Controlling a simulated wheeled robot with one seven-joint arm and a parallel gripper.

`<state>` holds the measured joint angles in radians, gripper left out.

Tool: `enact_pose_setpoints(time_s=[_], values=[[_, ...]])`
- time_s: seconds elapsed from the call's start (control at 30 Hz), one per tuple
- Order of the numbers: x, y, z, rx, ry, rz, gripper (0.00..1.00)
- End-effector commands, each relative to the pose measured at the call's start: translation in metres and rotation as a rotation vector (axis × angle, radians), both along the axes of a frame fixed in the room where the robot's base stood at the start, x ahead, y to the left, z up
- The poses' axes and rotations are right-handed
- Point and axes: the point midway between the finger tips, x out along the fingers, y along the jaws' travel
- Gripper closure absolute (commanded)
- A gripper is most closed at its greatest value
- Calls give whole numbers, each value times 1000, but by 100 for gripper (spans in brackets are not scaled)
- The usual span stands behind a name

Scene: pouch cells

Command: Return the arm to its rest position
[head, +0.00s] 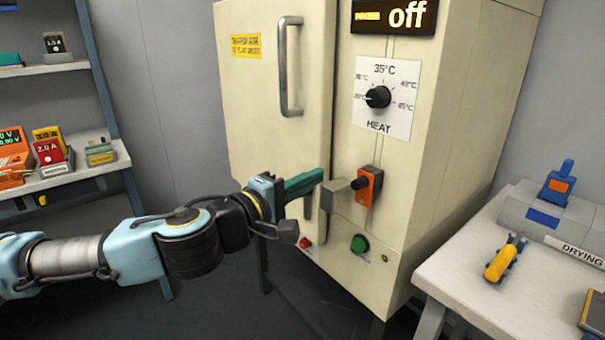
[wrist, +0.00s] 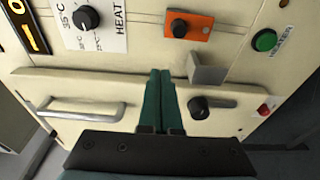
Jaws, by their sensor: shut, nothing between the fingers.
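My arm reaches in from the left in the head view. My gripper (head: 318,175) has green fingers and is in front of the cream cabinet (head: 440,190). In the wrist view the two fingers of my gripper (wrist: 160,78) lie side by side, shut, with nothing between them. They point at the front of the cabinet near the door's edge, beside a grey metal plate (wrist: 208,69). I cannot tell whether the fingertips touch the cabinet.
A table (head: 470,255) stands right, shelves (head: 75,178) left. Open floor lies below my arm.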

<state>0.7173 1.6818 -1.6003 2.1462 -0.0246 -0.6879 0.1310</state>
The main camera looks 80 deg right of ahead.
Motion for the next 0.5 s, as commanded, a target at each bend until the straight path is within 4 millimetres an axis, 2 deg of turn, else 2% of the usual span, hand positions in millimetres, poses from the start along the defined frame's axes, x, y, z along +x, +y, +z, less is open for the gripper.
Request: enact_pose_setpoints(time_s=[0.1,0.4,0.5], values=[[-5,7,0,0,0,-1,100],[-5,9,-1,0,-5,-2,100],[-4,14,-8,1,-52,-20,100]])
